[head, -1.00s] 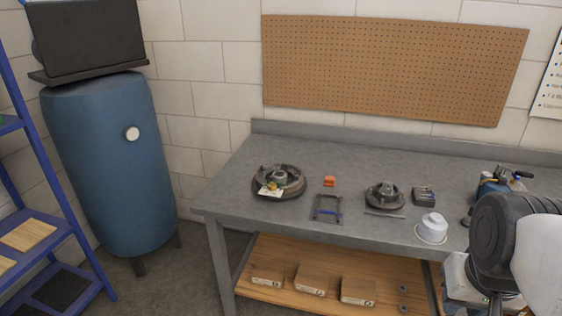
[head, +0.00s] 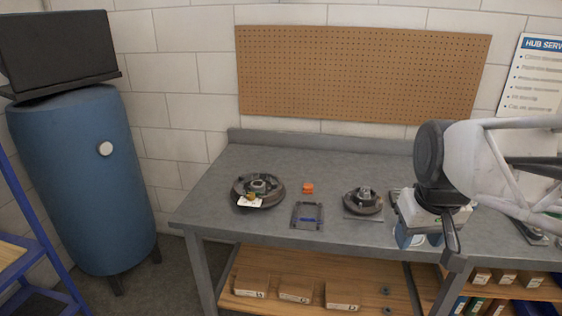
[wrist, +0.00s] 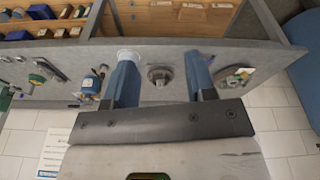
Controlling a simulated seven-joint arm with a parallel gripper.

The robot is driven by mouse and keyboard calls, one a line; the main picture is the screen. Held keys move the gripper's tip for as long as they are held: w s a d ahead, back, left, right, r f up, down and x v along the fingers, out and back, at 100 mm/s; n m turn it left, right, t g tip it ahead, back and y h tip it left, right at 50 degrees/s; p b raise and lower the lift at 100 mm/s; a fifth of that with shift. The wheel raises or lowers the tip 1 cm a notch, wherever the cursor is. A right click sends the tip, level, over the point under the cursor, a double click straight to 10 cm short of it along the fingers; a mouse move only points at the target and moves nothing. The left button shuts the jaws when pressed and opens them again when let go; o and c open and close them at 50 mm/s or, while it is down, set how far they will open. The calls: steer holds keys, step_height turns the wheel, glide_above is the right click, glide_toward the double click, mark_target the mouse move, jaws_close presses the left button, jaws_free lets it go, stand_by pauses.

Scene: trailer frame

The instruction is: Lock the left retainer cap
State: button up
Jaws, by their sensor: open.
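The left hub (head: 258,186), a dark round flange with a raised centre, lies on the bench with a white and yellow tag (head: 248,200) at its front. A smaller right hub (head: 363,202) sits nearer my gripper. I cannot make out which part is the left retainer cap, or whether it is locked. My gripper (head: 419,242) is open and empty, with blue fingers, over the bench's front right of the smaller hub. In the wrist view, a round hub (wrist: 160,74) shows between the open fingers, beyond them. A white cup-like part (wrist: 130,57) is partly hidden behind one finger.
An orange block (head: 308,188) and a dark tray (head: 295,222) with a blue strip lie between the hubs. The grey bench (head: 215,200) has clear room at its back and left end. A blue tank (head: 75,190) stands left.

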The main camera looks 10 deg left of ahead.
steer(key=w+a+r+n, duration=0.2)
steer(key=w+a, duration=0.2)
steer(key=w, duration=0.4)
steer(key=w+a+r+n, duration=0.2)
steer(key=w+a, duration=0.1)
steer(key=w, duration=0.6)
steer(key=n+g, duration=0.2)
steer(key=n, duration=1.1)
glide_above(241, 176)
steer(key=f, duration=2.1)
steer(key=shift+d+f, duration=0.2)
steer(key=shift+w+a+f+n, duration=0.1)
steer(key=shift+a+f+n, duration=0.1)
steer(key=shift+a+n, duration=0.1)
steer(key=shift+f, duration=0.15)
steer(key=shift+d+f, duration=0.1)
steer(key=shift+f, duration=3.65)
